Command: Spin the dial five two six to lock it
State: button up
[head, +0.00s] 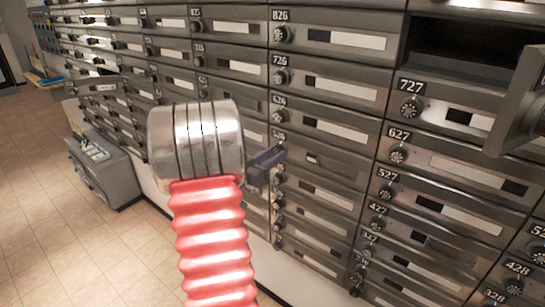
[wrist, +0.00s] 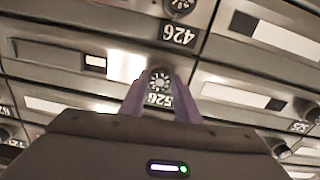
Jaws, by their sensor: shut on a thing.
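The door of box 526 (head: 335,170) looks flush with the wall of boxes. The dial's exact setting is too small to read.
Dials of neighbouring boxes sit close above and below, including 626 (head: 279,102) and 426 (wrist: 180,6). At the upper right a box stands open, its door (head: 527,92) sticking out. Another door (head: 97,87) sticks out at left. A grey metal box (head: 108,175) stands on the tiled floor.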

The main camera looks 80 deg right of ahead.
jog(key=shift+w+m, duration=0.1)
jog(key=shift+m, duration=0.3)
jog(key=m, duration=0.3)
jog(key=shift+m, duration=0.3)
jog(key=m, duration=0.4)
jog(key=shift+w+m, duration=0.1)
jog(key=shift+m, duration=0.2)
jog(key=m, duration=0.9)
jog(key=shift+r, duration=0.1)
jog(key=m, duration=0.4)
jog(key=shift+m, duration=0.3)
jog(key=m, duration=0.3)
jog(key=shift+m, duration=0.3)
jog(key=m, duration=0.4)
jog(key=shift+m, duration=2.2)
